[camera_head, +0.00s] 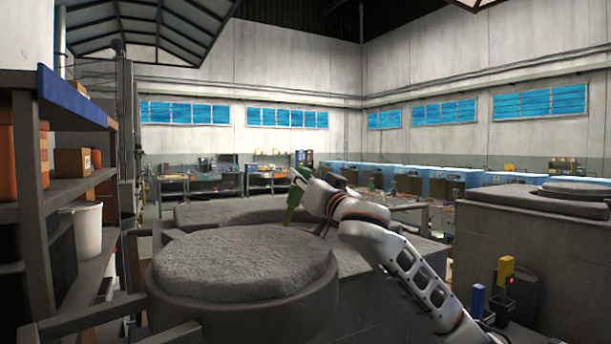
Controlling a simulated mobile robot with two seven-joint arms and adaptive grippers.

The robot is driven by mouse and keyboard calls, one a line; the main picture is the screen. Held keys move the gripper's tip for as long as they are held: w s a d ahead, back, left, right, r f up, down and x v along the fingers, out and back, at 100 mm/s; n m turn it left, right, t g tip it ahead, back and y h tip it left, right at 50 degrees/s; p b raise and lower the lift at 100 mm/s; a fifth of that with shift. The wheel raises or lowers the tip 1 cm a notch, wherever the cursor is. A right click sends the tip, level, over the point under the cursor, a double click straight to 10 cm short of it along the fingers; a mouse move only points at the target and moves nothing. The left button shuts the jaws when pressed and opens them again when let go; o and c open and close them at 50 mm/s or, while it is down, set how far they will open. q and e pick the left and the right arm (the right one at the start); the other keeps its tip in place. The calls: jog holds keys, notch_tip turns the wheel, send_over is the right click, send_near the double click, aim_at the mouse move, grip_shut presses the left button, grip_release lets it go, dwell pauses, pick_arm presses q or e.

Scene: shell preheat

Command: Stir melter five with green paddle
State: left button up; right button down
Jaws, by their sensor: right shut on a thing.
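The green paddle (293,205) is in my right gripper (304,187), which is shut on it. The paddle hangs tilted, its lower end near the far right rim of a large round melter (240,312) filled with rough grey material (240,262). I cannot tell whether the paddle touches the grey material or is behind it. No number shows on the melter, so I cannot tell whether it is melter five. My right arm reaches in from the lower right and partly hides the gripper fingers. My left gripper is not in view.
A shelf rack (75,190) with boxes and a white bucket (86,232) stands close on the left. Another grey-topped melter (228,211) is behind. A large grey block (520,245) is at right, with yellow (505,270) and blue (478,300) posts before it.

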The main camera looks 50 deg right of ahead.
jog(key=shift+s, duration=0.1)
jog(key=s, duration=0.4)
dwell(0.3)
jog(key=d, duration=0.2)
jog(key=s+d, duration=0.1)
jog(key=d, duration=0.1)
dwell(0.5)
